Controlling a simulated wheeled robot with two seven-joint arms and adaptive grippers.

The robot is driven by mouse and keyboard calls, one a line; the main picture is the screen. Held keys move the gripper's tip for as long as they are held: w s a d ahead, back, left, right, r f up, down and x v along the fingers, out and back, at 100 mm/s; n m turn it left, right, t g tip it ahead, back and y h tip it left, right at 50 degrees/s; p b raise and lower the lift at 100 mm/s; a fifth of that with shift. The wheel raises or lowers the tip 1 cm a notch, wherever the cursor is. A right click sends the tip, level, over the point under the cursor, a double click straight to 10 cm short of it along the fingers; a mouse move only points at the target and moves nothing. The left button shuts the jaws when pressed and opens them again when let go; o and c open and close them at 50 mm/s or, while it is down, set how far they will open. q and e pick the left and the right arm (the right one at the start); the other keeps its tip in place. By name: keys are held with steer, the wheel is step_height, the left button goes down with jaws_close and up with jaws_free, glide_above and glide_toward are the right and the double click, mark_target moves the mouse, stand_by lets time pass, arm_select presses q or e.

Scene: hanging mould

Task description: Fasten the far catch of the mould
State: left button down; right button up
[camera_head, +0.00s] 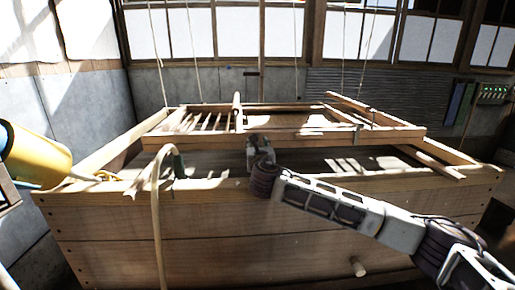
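The mould (300,134) is a wooden frame with slats, hanging level on thin cords over a large wooden vat. An upright wooden handle (237,112) stands on its left half. Small dark fittings (357,131) show at its right part; I cannot tell whether one is the far catch, nor whether it is fastened. My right gripper (260,148) is at the mould's near bar, left of its middle, with its wrist over the vat's front rim. Its fingers are small and partly hidden, so their opening and any contact are unclear. My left gripper is not in view.
The wooden vat (200,225) fills the foreground. A pale hose (156,215) hangs over its front rim. A yellow container (35,157) is at the left. Cords (193,50) rise from the mould. Windows and a panelled wall stand behind.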

steer(key=shift+c, duration=0.3)
jaws_close()
steer(key=shift+w, duration=0.1)
